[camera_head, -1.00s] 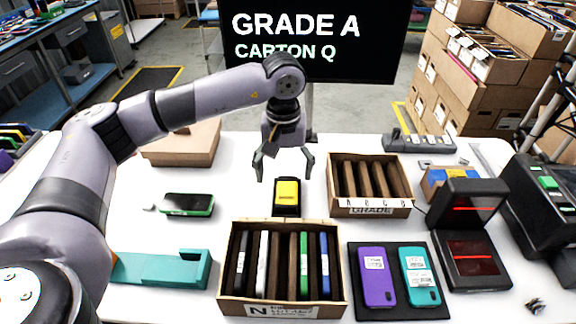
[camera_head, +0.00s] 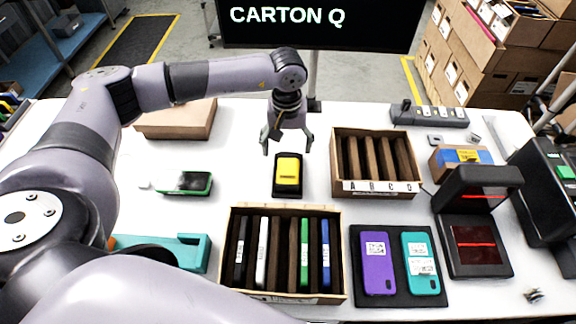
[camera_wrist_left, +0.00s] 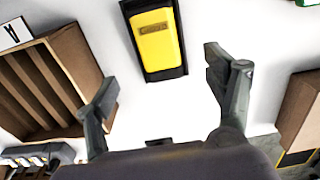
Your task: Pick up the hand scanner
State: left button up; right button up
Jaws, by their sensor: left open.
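The hand scanner appears to be the yellow block-like device (camera_head: 288,171) in a black holder (camera_head: 288,194) on the white table, at the middle of the head view. In the left wrist view the yellow device (camera_wrist_left: 157,40) sits at the top, beyond the fingertips. My left gripper (camera_head: 287,149) is open and empty, pointing down just behind the device and apart from it. Its two spread fingers also show in the left wrist view (camera_wrist_left: 160,82). A large pale arm link of mine crosses the bottom of the head view; my right gripper does not show.
A divided carton (camera_head: 376,187) stands right of the device, and another carton (camera_head: 282,298) with several phones stands in front. A black mat (camera_head: 398,292) holds a purple and a teal phone. A green-edged phone (camera_head: 186,184) lies left. A scanning stand (camera_head: 478,212) is at right.

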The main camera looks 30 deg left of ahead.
aim_at(288, 168)
pick_arm(q)
notch_tip(288, 168, down, 3)
jog(key=shift+f+p, duration=0.1)
jog(key=shift+p, duration=0.25)
notch_tip(288, 168, down, 5)
jog(key=p, duration=0.3)
jog(key=shift+d+r, duration=0.15)
jog(key=shift+r, duration=0.05)
jog(key=shift+w+f, duration=0.1)
jog(key=shift+f, duration=0.25)
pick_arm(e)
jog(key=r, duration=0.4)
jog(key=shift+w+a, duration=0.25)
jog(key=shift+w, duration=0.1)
pick_arm(q)
jog(key=shift+c, duration=0.4)
jog(key=c, duration=0.9)
jog(key=shift+r, duration=0.1)
jog(key=shift+c, duration=0.6)
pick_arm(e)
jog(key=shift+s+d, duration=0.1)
